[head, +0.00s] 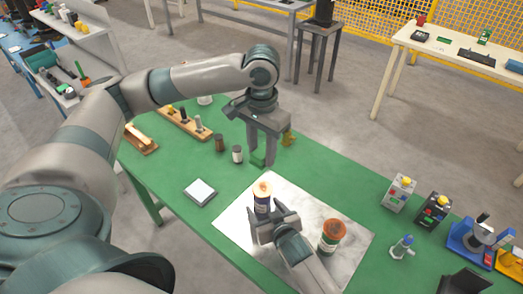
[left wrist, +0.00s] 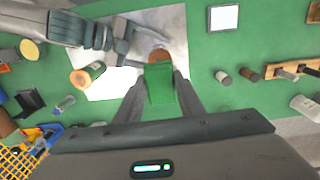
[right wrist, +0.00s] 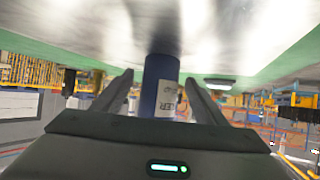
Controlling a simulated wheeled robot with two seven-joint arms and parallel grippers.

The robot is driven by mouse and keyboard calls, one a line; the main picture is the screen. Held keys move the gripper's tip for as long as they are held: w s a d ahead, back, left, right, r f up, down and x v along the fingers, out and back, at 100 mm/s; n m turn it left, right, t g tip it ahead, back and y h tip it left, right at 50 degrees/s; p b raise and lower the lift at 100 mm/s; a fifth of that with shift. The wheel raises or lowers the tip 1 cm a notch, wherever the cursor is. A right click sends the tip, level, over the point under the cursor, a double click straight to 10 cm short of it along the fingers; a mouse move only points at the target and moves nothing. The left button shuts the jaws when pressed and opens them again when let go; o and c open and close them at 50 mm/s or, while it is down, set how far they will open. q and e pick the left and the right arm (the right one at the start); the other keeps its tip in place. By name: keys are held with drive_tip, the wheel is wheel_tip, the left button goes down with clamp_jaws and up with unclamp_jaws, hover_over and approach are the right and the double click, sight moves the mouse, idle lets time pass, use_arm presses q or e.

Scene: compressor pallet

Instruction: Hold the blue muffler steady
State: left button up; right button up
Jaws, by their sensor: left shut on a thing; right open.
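The blue muffler (head: 263,203) is a blue cylinder with a white label and a pale orange top, upright on the grey plate (head: 235,235). In the right wrist view the muffler (right wrist: 158,85) stands between the fingers of my right gripper (right wrist: 160,82). That gripper (head: 274,216) is open, with a gap visible on each side of the muffler. My left gripper (head: 262,158) is above and behind the muffler in the head view, shut on a green block (left wrist: 160,83). In the left wrist view the block partly hides the muffler's top (left wrist: 158,55).
An orange-topped can (head: 331,236) stands on the plate to the right. A white square pad (head: 200,192) lies left of the plate. Boxes with yellow knobs (head: 399,193) stand at the right.

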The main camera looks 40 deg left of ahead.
drive_tip(key=shift+w+a+f, duration=0.2)
drive_tip(key=shift+a, duration=0.1)
drive_tip(key=c, duration=0.9)
idle(0.5)
